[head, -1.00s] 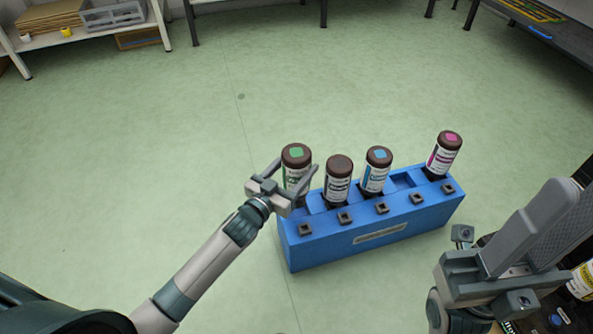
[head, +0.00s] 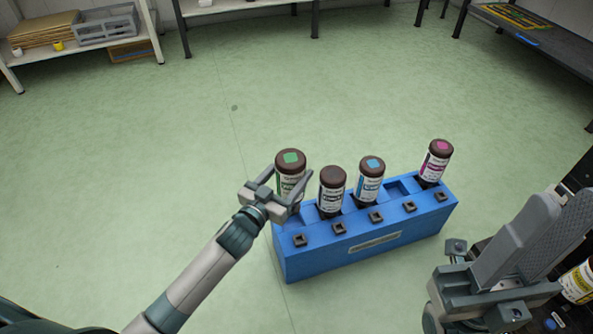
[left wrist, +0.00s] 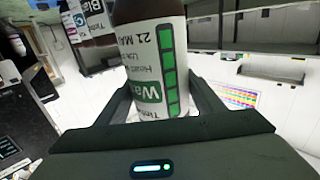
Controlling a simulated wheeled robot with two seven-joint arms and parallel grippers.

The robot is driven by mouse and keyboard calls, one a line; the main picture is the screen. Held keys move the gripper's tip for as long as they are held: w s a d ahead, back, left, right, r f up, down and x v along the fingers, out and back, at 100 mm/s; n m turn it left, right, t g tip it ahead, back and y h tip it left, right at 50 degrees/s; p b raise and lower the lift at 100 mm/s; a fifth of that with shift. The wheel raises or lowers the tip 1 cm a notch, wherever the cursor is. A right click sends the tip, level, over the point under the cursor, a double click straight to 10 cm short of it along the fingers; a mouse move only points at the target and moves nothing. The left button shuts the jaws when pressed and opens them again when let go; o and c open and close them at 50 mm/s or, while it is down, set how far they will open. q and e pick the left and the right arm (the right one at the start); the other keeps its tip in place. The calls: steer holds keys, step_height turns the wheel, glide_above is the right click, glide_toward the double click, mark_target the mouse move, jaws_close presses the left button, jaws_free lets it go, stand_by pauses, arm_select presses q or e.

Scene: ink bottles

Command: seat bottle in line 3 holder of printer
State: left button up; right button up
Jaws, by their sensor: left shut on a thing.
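My left gripper (head: 291,185) is shut on a brown-capped bottle with a green mark (head: 289,170). The bottle is roughly upright at the left end of the blue rack (head: 350,256), its cap higher than its neighbours'. Its lower end is hidden by the gripper, so I cannot tell if it is clear of its slot. In the left wrist view the bottle (left wrist: 150,70) is between the fingers, its white label marked with green blocks. My right gripper (head: 525,235) is at the lower right, its opening unclear. I cannot make out the line 3 holder.
The rack also holds a plain-capped bottle (head: 331,195), a blue-marked bottle (head: 369,182) and a magenta-marked bottle (head: 435,162), with an empty slot (head: 398,187) before the last. A yellow-labelled bottle (head: 578,283) is in dark equipment at right. The green floor (head: 140,170) is clear.

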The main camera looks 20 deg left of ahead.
arm_select(q)
steer(key=s+a+r+n+y, duration=0.1)
steer(key=s+r+y, duration=0.1)
steer(key=s+r, duration=0.2)
steer(key=s+a+r+n+y, duration=0.1)
steer(key=s+r, duration=0.4)
steer(key=r, duration=0.5)
steer(key=shift+n+t+y, duration=0.3)
steer(key=shift+n+y, duration=0.3)
steer(key=shift+y, duration=0.2)
